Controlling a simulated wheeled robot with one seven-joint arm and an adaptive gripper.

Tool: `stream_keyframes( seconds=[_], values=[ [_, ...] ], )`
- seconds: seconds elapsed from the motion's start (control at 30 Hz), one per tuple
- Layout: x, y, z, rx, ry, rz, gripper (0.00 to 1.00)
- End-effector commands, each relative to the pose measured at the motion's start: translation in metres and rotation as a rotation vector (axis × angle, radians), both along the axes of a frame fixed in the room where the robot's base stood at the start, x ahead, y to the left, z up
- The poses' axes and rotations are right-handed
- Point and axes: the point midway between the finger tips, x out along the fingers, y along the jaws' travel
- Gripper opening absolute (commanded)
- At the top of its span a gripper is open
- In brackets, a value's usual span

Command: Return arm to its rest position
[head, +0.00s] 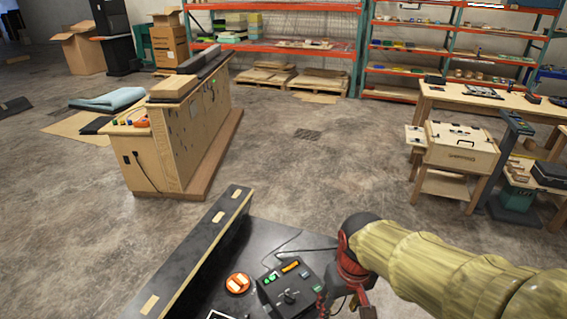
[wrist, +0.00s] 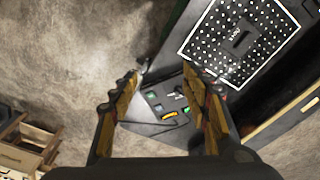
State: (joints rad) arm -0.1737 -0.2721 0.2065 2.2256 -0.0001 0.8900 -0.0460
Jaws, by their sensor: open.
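A small black console (head: 287,284) with green lit buttons, an orange bar and a knob sits on a dark bench top (head: 205,285) at the bottom of the head view. My gripper (head: 345,306) is just right of the console, with my yellow-sleeved arm reaching in from the right. In the wrist view, my gripper (wrist: 159,76) has its two fingers spread, with nothing held between them. The console (wrist: 168,103) shows between and beyond the fingers, apart from them as far as I can tell. The lower part of my gripper is cut off in the head view.
An orange round piece (head: 238,283) lies left of the console. A raised dark ledge (head: 190,258) edges the bench. A white-framed perforated panel (wrist: 240,38) shows in the wrist view. A wooden stand (head: 457,148) is at right. Open concrete floor (head: 310,180) lies beyond.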

Motion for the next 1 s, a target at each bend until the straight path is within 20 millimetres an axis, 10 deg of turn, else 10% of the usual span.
stream_keyframes(
  seconds=[0.4, 1.0],
  values=[
    [-0.081, -0.049, 0.067, 0.044, -0.291, -0.171, 0.47],
    [-0.087, -0.061, 0.095, 0.049, -0.401, -0.214, 0.47]
  ],
)
